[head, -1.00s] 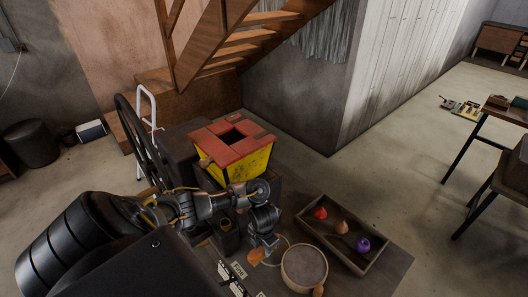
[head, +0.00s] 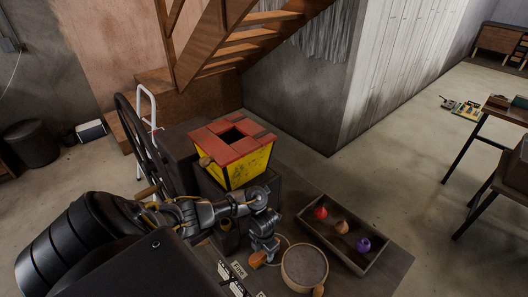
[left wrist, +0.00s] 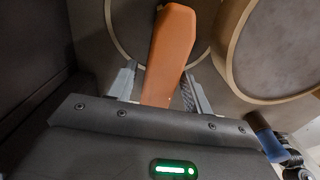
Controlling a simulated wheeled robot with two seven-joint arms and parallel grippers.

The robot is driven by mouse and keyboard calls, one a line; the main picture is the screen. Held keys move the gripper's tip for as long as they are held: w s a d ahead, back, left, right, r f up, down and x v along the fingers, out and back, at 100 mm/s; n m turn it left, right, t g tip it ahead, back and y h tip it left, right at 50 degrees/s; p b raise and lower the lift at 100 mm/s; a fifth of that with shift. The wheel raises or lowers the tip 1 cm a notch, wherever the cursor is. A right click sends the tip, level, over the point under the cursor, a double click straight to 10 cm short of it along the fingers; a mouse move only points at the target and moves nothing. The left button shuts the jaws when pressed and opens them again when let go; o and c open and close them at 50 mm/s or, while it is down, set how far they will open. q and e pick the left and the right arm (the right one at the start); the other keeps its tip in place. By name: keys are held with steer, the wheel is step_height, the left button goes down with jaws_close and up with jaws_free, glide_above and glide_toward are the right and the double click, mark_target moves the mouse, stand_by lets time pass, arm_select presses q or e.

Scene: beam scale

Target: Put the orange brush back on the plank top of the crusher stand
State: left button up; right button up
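The orange brush (head: 257,259) lies low on the dark bench, just left of the round sieve. In the left wrist view its orange handle (left wrist: 168,50) runs between the two fingers, with a narrow gap on each side. My left gripper (head: 262,252) points down at the brush, and its fingers (left wrist: 160,85) are open around it. The brush's bristles cannot be made out. The crusher has a yellow hopper (head: 248,169) with a red top, on a dark stand (head: 266,187) behind my left arm. My arm hides part of the stand. My right gripper is not in view.
The round sieve (head: 304,268) stands close right of the left gripper; its rim also shows in the left wrist view (left wrist: 228,55). A wooden tray (head: 360,262) with red, tan and purple pieces lies further right. A large black wheel (head: 139,148) stands left of the hopper.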

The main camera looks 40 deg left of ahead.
arm_select(q)
steer(key=shift+r, duration=0.45)
step_height(320, 180, up, 11)
steer(key=p, duration=0.4)
steer(key=shift+r+p, duration=0.2)
steer(key=shift+p, duration=0.1)
steer(key=shift+d, duration=0.1)
